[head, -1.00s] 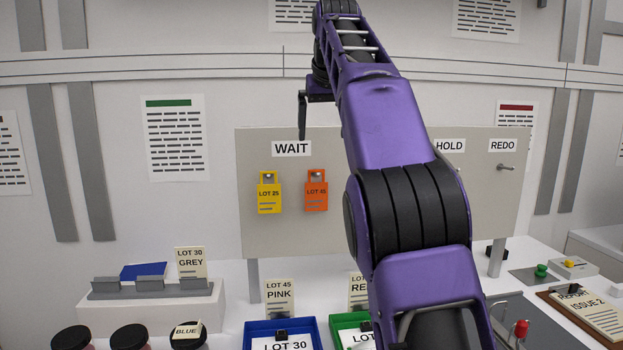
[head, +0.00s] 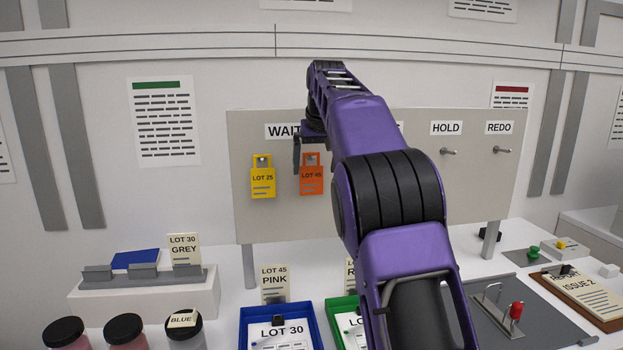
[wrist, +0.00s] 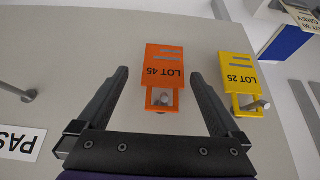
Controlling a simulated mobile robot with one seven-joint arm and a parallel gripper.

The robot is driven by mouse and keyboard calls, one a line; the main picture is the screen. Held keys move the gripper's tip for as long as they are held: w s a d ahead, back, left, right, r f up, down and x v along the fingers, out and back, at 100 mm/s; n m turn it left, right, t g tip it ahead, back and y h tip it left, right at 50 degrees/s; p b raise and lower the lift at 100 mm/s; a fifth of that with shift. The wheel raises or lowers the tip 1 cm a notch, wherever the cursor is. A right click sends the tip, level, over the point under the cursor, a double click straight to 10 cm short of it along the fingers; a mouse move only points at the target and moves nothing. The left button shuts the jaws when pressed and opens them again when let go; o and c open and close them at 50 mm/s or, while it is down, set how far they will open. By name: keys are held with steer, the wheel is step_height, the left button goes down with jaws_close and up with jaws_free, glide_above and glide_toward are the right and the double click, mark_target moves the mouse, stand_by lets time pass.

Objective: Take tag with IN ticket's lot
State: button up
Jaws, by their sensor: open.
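An orange LOT 45 tag (head: 311,178) hangs on a peg under the WAIT sign, beside a yellow LOT 25 tag (head: 263,181). In the wrist view the orange tag (wrist: 162,72) is between my open fingers, with clear gaps on both sides; the yellow tag (wrist: 238,75) is outside them. My gripper (wrist: 160,80) is empty and upside down to the lettering. A ticket reading LOT 30 (head: 281,334) lies in a blue tray (head: 243,322). I see no readable IN mark.
The green tray (head: 338,308) holds another ticket, mostly hidden by my arm. The board (head: 245,222) has empty pegs under HOLD (head: 446,128) and REDO (head: 499,128). Jars (head: 124,330), a grey rack (head: 145,298) and a REPORT clipboard (head: 580,295) stand below.

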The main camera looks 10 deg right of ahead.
mark_target(312, 177)
steer(key=x, duration=0.5)
steer(key=shift+w+a+f, duration=0.1)
steer(key=shift+a+f, duration=0.05)
steer(key=shift+a, duration=0.15)
steer(key=c, duration=1.2)
steer(key=shift+c, duration=0.2)
